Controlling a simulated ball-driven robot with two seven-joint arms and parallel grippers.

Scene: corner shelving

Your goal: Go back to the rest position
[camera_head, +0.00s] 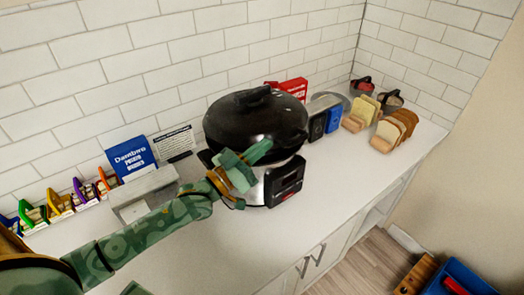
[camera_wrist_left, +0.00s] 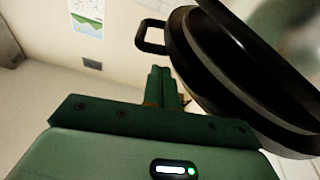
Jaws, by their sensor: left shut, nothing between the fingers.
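My left arm is green and comes in from the left in the head view, reaching over the white counter (camera_head: 120,255). My left gripper (camera_head: 258,153) is shut and empty, in front of the black-lidded cooker (camera_head: 262,118). In the left wrist view the shut fingers (camera_wrist_left: 162,85) point towards the dark rim of the cooker (camera_wrist_left: 215,75) and its side handle (camera_wrist_left: 150,37). I cannot tell whether the fingers touch the cooker.
A blue box (camera_head: 131,158) and a grey metal container (camera_head: 147,192) stand left of the cooker. A red box (camera_head: 293,87) stands behind it. Bread slices in wooden holders (camera_head: 388,136) stand to the right. A blue crate (camera_head: 455,280) is on the floor at lower right.

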